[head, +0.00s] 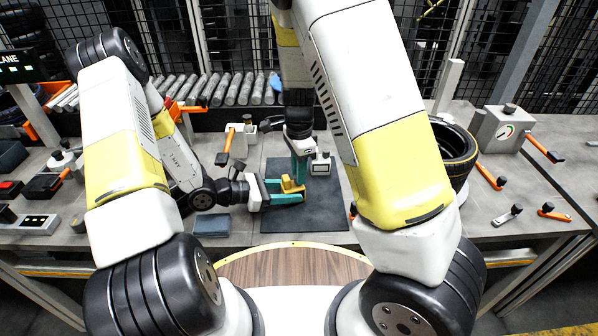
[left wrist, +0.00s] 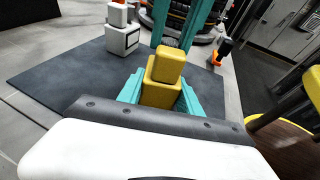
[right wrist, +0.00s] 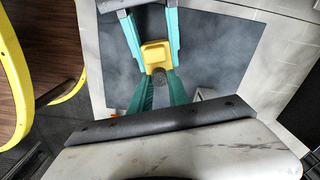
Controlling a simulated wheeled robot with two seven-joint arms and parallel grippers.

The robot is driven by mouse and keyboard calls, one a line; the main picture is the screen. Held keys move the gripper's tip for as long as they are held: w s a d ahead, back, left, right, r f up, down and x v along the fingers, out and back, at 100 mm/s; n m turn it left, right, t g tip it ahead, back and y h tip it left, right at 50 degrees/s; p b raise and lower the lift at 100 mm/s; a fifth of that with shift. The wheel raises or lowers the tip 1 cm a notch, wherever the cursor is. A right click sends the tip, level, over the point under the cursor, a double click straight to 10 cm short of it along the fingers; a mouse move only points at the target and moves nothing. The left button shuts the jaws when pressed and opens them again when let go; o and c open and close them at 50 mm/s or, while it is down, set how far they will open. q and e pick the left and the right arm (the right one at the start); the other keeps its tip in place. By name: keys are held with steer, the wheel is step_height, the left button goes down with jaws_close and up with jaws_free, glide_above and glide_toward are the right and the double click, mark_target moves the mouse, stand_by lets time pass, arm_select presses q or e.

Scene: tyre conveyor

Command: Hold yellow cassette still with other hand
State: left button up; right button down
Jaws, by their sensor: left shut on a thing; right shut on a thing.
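The yellow cassette (head: 291,186) is a small stepped block above the dark mat (head: 325,218). My left gripper (head: 287,192) reaches it from the left with teal fingers, and they are shut on its sides. In the left wrist view the cassette (left wrist: 161,83) sits between the teal fingers. In the right wrist view the cassette (right wrist: 156,56) shows at the fingertips. Its underside is hidden, so I cannot tell whether it touches the mat.
A small white device with a screen (head: 320,164) stands on the mat behind the cassette. A dark blue pad (head: 212,225) lies left of the mat. A tyre (head: 455,158) stands at the right, partly behind my right arm. An orange-handled tool (head: 225,146) lies at the back left.

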steer(key=shift+n, duration=0.5)
steer(key=c, duration=1.2)
jaws_free()
steer(key=shift+c, duration=0.2)
steer(key=shift+r, duration=0.1)
step_height(320, 180, up, 12)
